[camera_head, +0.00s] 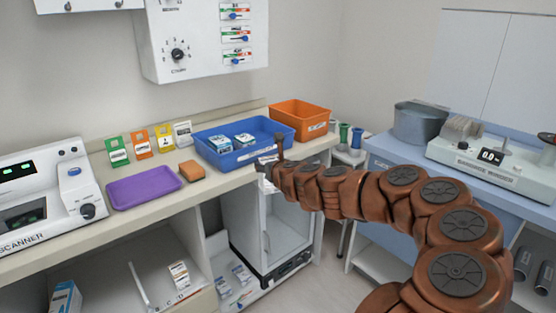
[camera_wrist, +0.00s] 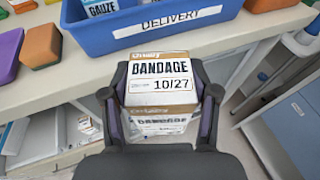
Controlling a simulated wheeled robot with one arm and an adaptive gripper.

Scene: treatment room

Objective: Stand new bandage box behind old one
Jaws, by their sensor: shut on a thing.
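My gripper (camera_head: 266,165) is shut on a bandage box (camera_wrist: 162,82), just in front of the counter edge. In the wrist view the box sits between both fingers, with "BANDAGE 10/27" on its upper face; below, more "BANDAGE" lettering shows, and I cannot tell if it is the same box. In the head view the held box is mostly hidden by my gripper. A small white and orange box (camera_head: 180,274) stands upright on the open lower shelf (camera_head: 150,284), near edge letters; its print is too small to read.
The blue delivery bin (camera_head: 268,153) with two gauze boxes stands on the counter, beside an orange bin (camera_head: 298,123). A purple tray (camera_head: 144,188), sponge (camera_head: 191,171) and scanner (camera_head: 45,195) are to the left. A blue-and-white box (camera_head: 66,298) stands on the lower shelf.

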